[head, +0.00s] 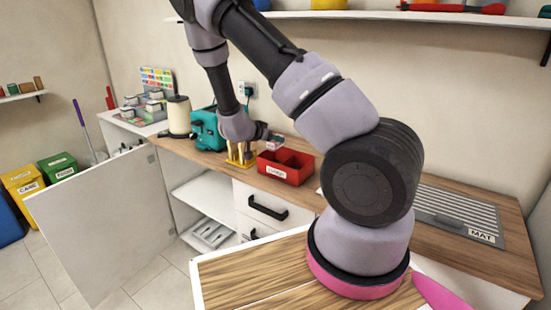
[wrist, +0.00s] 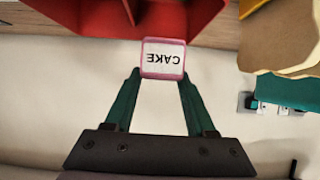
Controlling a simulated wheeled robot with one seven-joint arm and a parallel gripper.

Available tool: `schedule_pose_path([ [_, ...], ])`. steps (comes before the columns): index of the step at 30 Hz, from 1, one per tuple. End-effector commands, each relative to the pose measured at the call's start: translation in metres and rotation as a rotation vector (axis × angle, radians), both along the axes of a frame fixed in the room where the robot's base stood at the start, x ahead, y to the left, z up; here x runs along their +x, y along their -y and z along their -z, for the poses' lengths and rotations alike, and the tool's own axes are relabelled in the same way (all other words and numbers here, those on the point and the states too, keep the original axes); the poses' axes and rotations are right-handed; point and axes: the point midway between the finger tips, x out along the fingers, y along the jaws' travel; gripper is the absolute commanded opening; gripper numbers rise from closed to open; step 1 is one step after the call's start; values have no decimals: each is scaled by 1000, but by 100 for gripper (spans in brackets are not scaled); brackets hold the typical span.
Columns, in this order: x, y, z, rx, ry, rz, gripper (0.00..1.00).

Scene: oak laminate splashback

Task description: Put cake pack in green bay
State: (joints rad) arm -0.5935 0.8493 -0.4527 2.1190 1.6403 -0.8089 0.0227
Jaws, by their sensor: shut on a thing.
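The cake pack (wrist: 163,58) is a small pink-edged block with a white label reading CAKE, upside down in the wrist view. My gripper (wrist: 161,80) is shut on it with two dark green fingers. In the head view my gripper (head: 266,136) holds the pack (head: 275,142) above the counter, by the back of the red bin. A green bin (head: 58,165) with a white label stands on the floor at the far left. It is the clearest green container in view; I cannot tell whether it is the green bay.
A red two-part bin (head: 285,168) stands on the counter beside a yellow stand (head: 241,155) and a teal machine (head: 207,130). A yellow bin (head: 22,182) stands next to the green one. An open white cabinet door (head: 105,210) juts out between counter and bins.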

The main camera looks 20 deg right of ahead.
Motion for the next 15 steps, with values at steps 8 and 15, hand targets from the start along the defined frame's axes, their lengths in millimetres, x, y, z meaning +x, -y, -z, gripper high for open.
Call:
schedule_pose_path([
  [8,0,0,28,-2,-1,-2,0],
  [15,0,1,62,0,0,0,0],
])
